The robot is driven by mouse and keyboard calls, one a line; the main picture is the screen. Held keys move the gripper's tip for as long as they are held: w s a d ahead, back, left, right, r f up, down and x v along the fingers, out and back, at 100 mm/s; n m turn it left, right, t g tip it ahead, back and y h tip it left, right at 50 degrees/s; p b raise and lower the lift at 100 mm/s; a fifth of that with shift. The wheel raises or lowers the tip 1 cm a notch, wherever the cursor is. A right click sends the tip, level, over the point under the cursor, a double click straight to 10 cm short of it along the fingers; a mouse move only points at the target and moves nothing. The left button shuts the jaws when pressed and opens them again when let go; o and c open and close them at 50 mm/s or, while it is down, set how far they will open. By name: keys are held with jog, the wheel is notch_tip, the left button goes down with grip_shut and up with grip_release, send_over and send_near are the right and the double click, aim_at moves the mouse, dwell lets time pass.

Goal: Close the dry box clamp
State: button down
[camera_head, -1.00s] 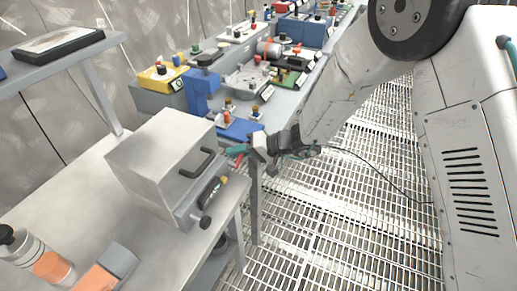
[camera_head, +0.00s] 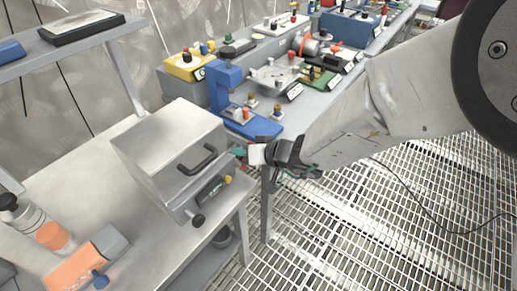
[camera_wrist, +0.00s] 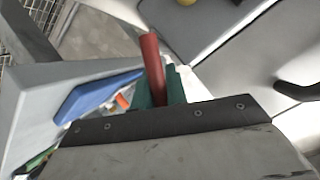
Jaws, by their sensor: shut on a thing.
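The dry box (camera_head: 165,140) is a grey metal box with a black handle (camera_head: 198,160) on its front, standing on a steel table. In the head view my gripper (camera_head: 240,151) is just right of the box, by its side, with teal fingers pointing at it. In the wrist view a red clamp handle (camera_wrist: 152,60) stands between the teal fingers of my gripper (camera_wrist: 160,88), which is shut on it. The rest of the clamp is hidden behind the fingers and wrist. The black box handle also shows at the right of the wrist view (camera_wrist: 298,91).
The box front carries a small display (camera_head: 210,191), a yellow knob and a black knob (camera_head: 198,220). A bench with several devices is behind.

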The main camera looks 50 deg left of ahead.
dwell(0.3)
jog(key=c, duration=1.4)
grip_release()
